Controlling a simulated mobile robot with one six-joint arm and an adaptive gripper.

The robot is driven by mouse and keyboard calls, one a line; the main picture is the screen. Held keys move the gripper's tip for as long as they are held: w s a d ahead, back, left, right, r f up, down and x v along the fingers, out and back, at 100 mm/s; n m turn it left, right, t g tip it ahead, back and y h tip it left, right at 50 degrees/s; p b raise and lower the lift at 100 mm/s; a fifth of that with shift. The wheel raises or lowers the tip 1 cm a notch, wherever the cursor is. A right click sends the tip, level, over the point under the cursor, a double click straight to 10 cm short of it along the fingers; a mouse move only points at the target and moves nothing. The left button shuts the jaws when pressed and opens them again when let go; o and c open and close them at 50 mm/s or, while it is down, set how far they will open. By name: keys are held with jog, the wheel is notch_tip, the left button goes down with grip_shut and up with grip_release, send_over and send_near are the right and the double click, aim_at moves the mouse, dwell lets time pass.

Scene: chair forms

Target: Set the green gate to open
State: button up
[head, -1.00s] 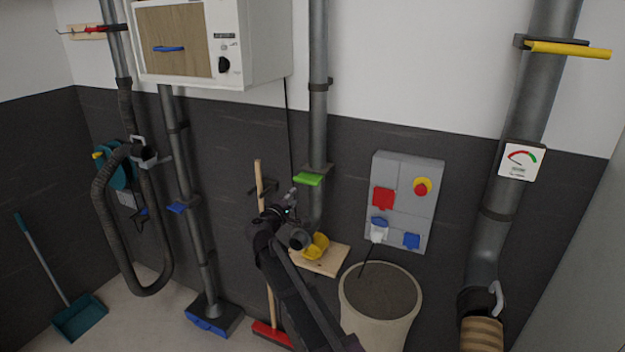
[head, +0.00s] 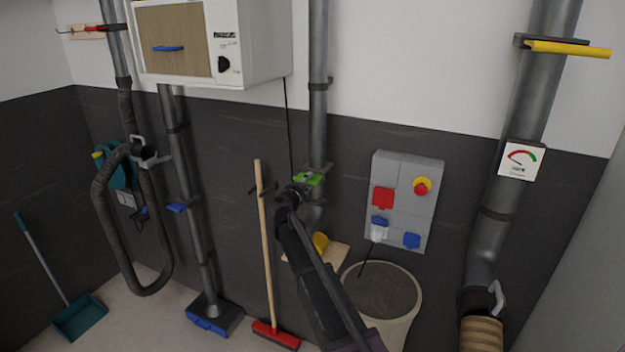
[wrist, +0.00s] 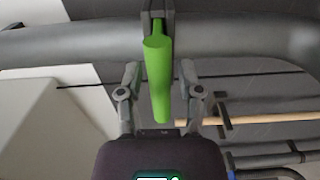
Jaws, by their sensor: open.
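The green gate is a flat green handle (head: 309,179) sticking out from the grey vertical pipe (head: 318,120) left of the middle in the head view. In the wrist view the handle (wrist: 158,75) points from its dark bracket on the pipe toward my palm. My gripper (wrist: 160,68) is open, with one finger on each side of the handle and a visible gap on both sides. In the head view my gripper (head: 304,188) is at the handle and hides part of it and of the pipe below.
A grey panel (head: 405,200) with red and blue covers is on the wall to the right. A white cabinet (head: 265,45) hangs above left. A bin (head: 400,330) stands below right, and a broom (head: 265,240) leans close on the left. Other pipes carry blue (head: 176,208) and yellow (head: 568,50) handles.

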jog(key=shift+x, duration=1.35)
jog(key=shift+c, duration=0.2)
grip_shut()
